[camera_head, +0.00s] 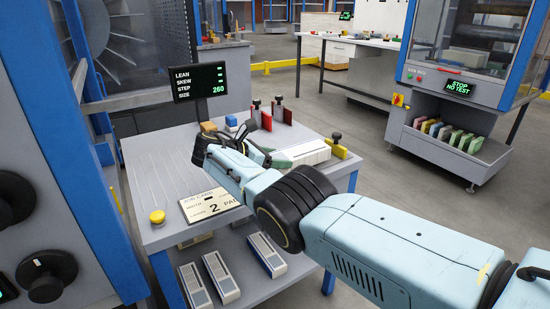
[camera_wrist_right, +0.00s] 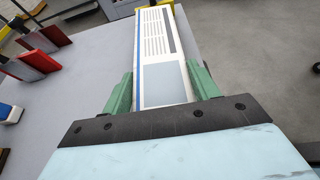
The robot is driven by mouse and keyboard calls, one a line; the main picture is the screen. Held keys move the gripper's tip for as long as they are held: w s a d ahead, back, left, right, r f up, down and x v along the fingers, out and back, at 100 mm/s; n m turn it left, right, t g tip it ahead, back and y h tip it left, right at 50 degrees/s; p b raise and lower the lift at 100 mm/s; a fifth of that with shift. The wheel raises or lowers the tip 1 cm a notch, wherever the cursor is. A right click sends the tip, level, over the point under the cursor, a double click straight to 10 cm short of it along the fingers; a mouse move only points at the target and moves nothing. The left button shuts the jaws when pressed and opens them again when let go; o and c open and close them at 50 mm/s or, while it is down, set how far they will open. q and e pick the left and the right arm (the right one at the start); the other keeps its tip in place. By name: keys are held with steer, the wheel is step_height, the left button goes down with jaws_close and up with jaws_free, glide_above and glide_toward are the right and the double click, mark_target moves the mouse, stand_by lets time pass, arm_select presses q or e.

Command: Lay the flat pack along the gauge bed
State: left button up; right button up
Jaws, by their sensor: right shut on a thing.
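The flat pack (camera_head: 309,151) is a white slab with printed lines, a grey panel and a blue edge, over the right part of the grey bench top (camera_head: 165,180). In the right wrist view the pack (camera_wrist_right: 160,45) runs away from me between the two green fingers. My right gripper (camera_head: 284,159) is shut on its near end; the gripper (camera_wrist_right: 162,88) also shows in the wrist view. I cannot tell whether the pack touches the bench. I cannot single out the gauge bed from the bench top. My left gripper is out of view.
Red stops (camera_head: 282,113) with black knobs stand behind the pack, and a yellow stop (camera_head: 337,149) is at its far end. A screen (camera_head: 198,82) reads 260. A job card (camera_head: 208,204) and yellow button (camera_head: 158,216) lie at front left. More packs (camera_head: 220,277) lie on the lower shelf.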

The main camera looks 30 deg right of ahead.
steer(key=shift+f+b, duration=0.45)
steer(key=shift+b, duration=0.05)
steer(key=o, duration=1.4)
steer(key=shift+c, duration=0.2)
steer(key=shift+f, duration=0.15)
